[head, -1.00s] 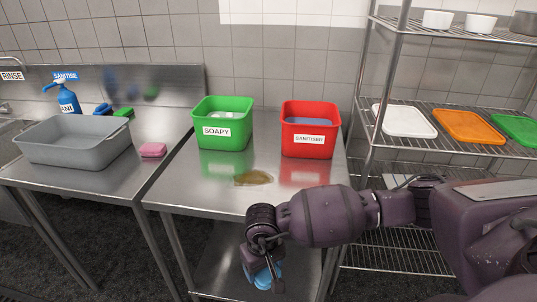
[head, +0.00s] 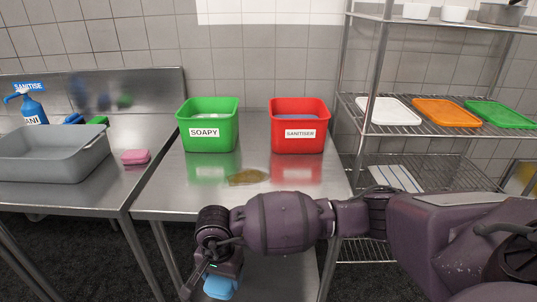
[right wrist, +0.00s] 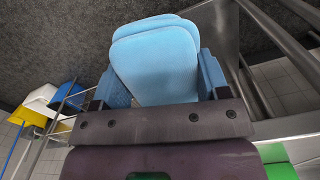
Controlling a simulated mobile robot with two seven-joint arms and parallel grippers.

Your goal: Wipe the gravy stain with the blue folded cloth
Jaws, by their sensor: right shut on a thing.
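A brown gravy stain (head: 247,177) lies on the steel table (head: 165,195), in front of the two bins. My right gripper (head: 222,277) hangs low in front of the table's near edge, below the tabletop. It is shut on the blue folded cloth (head: 221,288). The cloth also shows in the right wrist view (right wrist: 158,65), gripped between the two blue fingers, with its folded layers visible. The cloth is apart from the stain. My left gripper is not in view.
A green bin (head: 208,118) labelled SOAPY and a red bin (head: 299,140) labelled SANITISER stand at the table's back. A pink sponge (head: 136,157) and a grey basin (head: 60,165) are on the left counter. A wire rack (head: 440,155) with boards stands right.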

